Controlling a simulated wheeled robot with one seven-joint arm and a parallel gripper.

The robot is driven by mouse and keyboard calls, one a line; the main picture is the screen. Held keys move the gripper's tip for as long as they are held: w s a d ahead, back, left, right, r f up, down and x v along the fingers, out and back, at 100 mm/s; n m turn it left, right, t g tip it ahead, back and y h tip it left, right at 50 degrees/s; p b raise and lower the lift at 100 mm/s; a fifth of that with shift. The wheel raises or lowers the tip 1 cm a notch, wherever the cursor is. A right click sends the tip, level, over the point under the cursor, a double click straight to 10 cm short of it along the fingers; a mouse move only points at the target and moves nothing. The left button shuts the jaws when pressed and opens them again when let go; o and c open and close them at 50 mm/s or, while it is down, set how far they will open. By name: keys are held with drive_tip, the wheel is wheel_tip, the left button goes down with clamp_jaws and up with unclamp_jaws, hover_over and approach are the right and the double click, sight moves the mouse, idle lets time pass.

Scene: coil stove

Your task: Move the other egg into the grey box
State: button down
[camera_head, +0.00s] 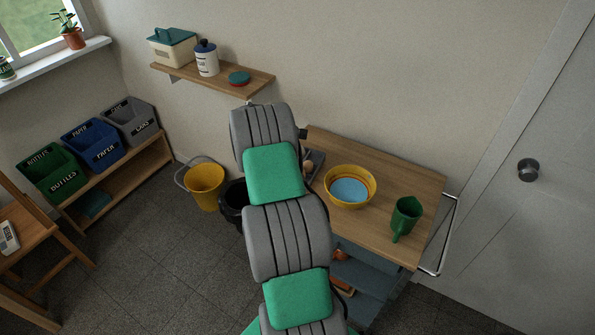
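A small tan rounded thing (308,167), perhaps an egg, shows just right of my arm at the left end of the wooden worktop. It is partly hidden by my arm. It seems to lie in or against a dark grey tray or box (318,158), also half covered by the arm. Another grey box, an open-fronted bin (130,121) with a label, stands at the right end of the low bench on the left. No other egg can be made out. My gripper does not show; my arm's links hide that area.
A yellow bucket (205,187) and a black bin (235,203) stand on the floor. A wall shelf (215,81) is above. Blue and green bins sit beside the grey bin.

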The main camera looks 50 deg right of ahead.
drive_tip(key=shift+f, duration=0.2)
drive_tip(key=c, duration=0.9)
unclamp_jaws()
